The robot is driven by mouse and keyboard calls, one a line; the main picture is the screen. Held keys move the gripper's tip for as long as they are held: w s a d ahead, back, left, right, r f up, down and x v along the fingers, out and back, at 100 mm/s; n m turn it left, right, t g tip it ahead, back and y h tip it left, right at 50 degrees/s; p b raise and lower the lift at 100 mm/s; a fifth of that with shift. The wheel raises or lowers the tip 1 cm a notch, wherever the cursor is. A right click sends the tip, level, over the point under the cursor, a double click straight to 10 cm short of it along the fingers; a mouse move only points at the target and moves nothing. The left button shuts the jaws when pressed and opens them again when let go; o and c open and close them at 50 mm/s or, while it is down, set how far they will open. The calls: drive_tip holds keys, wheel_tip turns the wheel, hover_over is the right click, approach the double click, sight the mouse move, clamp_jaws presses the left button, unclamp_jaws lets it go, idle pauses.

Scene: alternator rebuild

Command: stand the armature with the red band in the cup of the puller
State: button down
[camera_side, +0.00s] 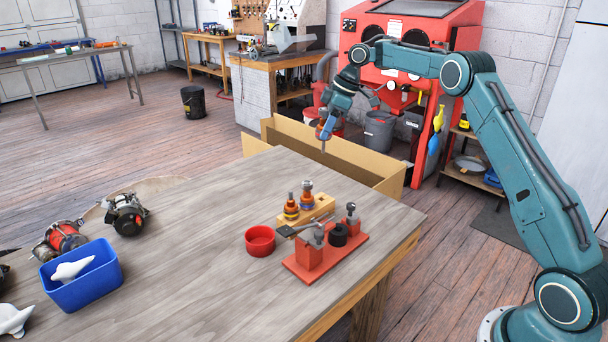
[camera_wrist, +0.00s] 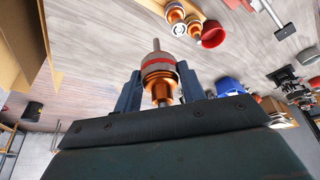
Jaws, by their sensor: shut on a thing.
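My gripper (camera_wrist: 160,92) is shut on an armature with a red band (camera_wrist: 157,66), with a copper part and a steel shaft. In the side view my gripper (camera_side: 324,124) holds this armature (camera_side: 322,132) in the air near the table's far edge, its shaft pointing down. The puller (camera_side: 310,262) has a red base with upright posts, and its black cup (camera_side: 338,236) stands between them, apart from my gripper. The cup looks empty, though its inside is hard to see.
A wooden block (camera_side: 322,209) holds two other armatures (camera_side: 291,207) beside the puller. A red bowl (camera_side: 260,240) stands left of the puller. An open tan box (camera_side: 388,184) is behind the table. A blue bin (camera_side: 92,288) and alternators (camera_side: 126,214) lie left; mid-table is clear.

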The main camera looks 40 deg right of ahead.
idle(0.3)
drive_tip(key=shift+s+a+f+n, duration=0.4)
drive_tip(key=shift+s+a+f, duration=0.05)
drive_tip(key=shift+s, duration=0.1)
drive_tip(key=s+a+f+n+g, duration=0.1)
drive_tip(key=s+a+f+n, duration=0.1)
drive_tip(key=s+a+f, duration=0.1)
drive_tip(key=s+a+f+n+g+y, duration=0.1)
drive_tip(key=s+a+f+n, duration=0.2)
drive_tip(key=s+f, duration=0.2)
drive_tip(key=s, duration=0.3)
drive_tip(key=shift+s, duration=0.3)
drive_tip(key=shift+f, duration=0.2)
drive_tip(key=shift+f, duration=2.2)
drive_tip(key=shift+f, duration=2.05)
idle(1.3)
